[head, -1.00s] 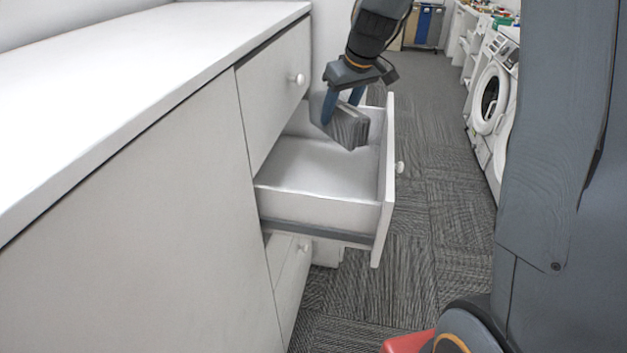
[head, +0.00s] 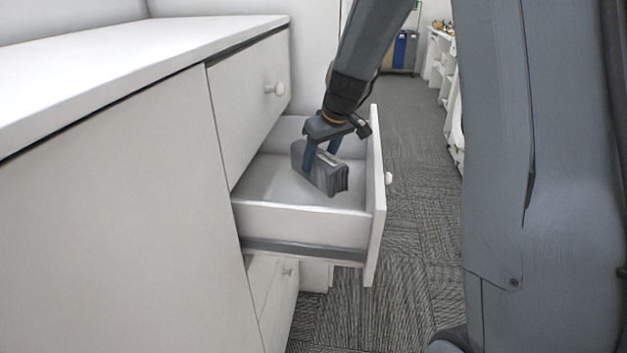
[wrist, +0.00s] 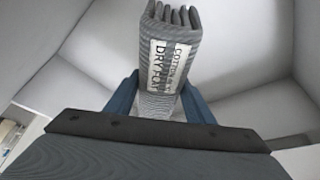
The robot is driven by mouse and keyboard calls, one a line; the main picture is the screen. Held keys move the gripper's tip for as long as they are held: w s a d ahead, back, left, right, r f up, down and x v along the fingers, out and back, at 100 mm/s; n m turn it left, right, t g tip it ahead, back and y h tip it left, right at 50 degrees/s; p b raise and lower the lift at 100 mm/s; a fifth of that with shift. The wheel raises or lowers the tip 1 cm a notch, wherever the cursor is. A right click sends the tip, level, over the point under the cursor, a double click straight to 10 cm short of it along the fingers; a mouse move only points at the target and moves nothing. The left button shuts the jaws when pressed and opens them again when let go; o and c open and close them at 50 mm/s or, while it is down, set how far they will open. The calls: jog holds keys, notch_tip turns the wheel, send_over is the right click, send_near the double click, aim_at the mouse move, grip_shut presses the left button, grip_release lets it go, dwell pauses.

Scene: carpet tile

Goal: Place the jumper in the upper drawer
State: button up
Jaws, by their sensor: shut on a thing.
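The jumper (head: 329,176) is a folded grey bundle with a pale printed label. My gripper (head: 319,160) is shut on it, one blue finger on each side. In the head view it is inside the open drawer (head: 300,217), low between the drawer's walls. Whether it touches the drawer floor I cannot tell. In the wrist view the jumper (wrist: 172,50) stands between my fingers, its layered folds at the far end. White drawer walls surround it there.
A closed drawer front (head: 247,88) with a round knob is above the open drawer. The white countertop (head: 130,70) runs along the left. The carpet aisle (head: 415,150) on the right is clear, with white shelves (head: 440,65) farther back.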

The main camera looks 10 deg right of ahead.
jog(key=shift+f+p, duration=0.35)
jog(key=shift+f, duration=2.4)
jog(key=shift+f, duration=0.1)
jog(key=o, duration=1.3)
jog(key=shift+s+r, duration=0.1)
jog(key=shift+r, duration=0.35)
jog(key=b+v, duration=0.2)
jog(key=v, duration=0.9)
jog(key=shift+s+d+r, duration=0.1)
jog(key=shift+s, duration=0.1)
